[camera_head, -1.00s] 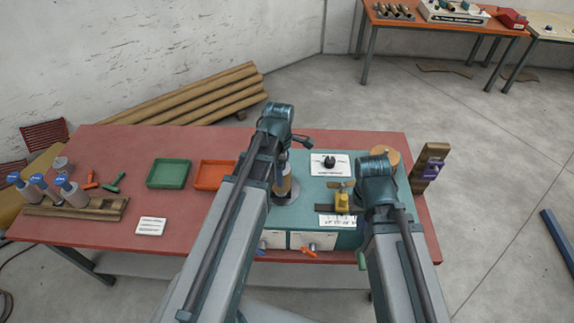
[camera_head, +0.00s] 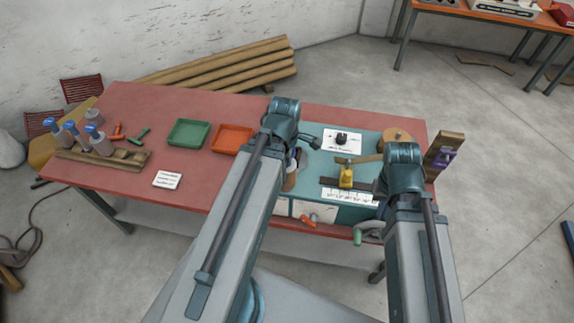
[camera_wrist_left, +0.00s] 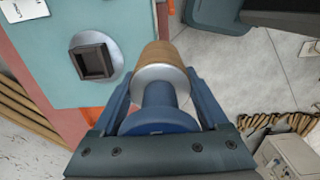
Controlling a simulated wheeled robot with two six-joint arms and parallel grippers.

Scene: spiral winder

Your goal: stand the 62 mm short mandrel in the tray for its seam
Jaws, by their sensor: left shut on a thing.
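My left gripper (camera_wrist_left: 163,98) is shut on a mandrel (camera_wrist_left: 160,122) with a blue end, a grey collar and a brown tube-like body (camera_wrist_left: 163,55). In the head view my left arm hides most of it; part of the brown body (camera_head: 290,181) shows beside the wrist. A green tray (camera_head: 188,133) and an orange tray (camera_head: 232,138) lie side by side on the red table, left of my left gripper; both look empty. My right gripper (camera_head: 380,187) is by the yellow block on the teal machine; its jaws are not clear.
The red table (camera_head: 135,205) holds several blue-topped mandrels (camera_head: 100,140) in a wooden rack (camera_head: 125,157) at left, orange and green hand tools, and a white card (camera_head: 168,180). An empty square socket (camera_wrist_left: 92,60) sits on the teal machine top (camera_wrist_left: 50,50). A wooden post stands at right.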

